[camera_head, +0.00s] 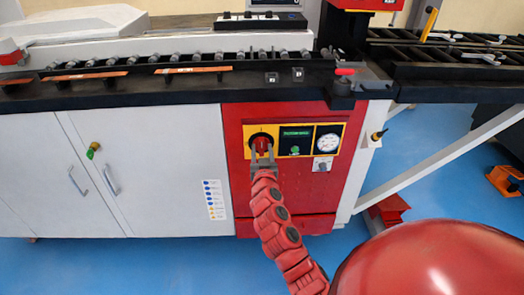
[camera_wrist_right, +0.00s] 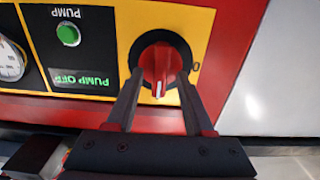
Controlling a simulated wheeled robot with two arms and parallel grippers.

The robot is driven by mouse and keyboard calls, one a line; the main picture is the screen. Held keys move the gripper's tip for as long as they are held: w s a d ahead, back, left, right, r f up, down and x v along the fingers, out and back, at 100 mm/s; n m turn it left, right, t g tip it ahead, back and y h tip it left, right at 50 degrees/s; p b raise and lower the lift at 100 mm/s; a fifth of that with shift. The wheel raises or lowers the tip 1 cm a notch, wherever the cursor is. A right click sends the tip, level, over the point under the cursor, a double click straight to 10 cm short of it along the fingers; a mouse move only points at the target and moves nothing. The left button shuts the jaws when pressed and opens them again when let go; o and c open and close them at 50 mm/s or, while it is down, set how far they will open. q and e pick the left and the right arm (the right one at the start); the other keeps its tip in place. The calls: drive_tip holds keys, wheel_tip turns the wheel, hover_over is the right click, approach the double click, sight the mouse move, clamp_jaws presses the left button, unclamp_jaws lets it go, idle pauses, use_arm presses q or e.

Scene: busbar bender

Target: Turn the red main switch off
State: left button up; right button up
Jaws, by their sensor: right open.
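The red main switch (camera_head: 262,143) sits on a yellow plate at the left of the red panel. In the right wrist view the red knob (camera_wrist_right: 160,66) stands in a black ring, and its white mark points down in the picture. A "0" shows on the yellow plate beside it. My right gripper (camera_head: 262,157) is open, its two fingers reaching to either side of the knob. In the right wrist view the fingertips (camera_wrist_right: 161,78) flank the knob's lower part; I cannot tell whether they touch it. My left gripper is not in view.
Right of the switch are a pump panel with a green button (camera_wrist_right: 68,35) and a round gauge (camera_head: 328,142). White cabinet doors (camera_head: 110,170) stand to the left. A black workbench edge (camera_head: 150,92) runs above the panel.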

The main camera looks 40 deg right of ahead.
clamp_jaws()
drive_tip(key=shift+n, duration=0.3)
drive_tip(key=n, duration=0.3)
drive_tip(key=shift+a+n, duration=0.1)
drive_tip(key=shift+n, duration=0.2)
drive_tip(key=n, duration=0.4)
drive_tip(key=shift+w+a, duration=0.15)
drive_tip(key=n, duration=0.5)
drive_tip(key=shift+f, duration=0.1)
drive_tip(key=n+p, duration=0.1)
drive_tip(key=n, duration=0.3)
drive_tip(key=shift+f+n, duration=0.15)
drive_tip(key=shift+n, duration=0.25)
unclamp_jaws()
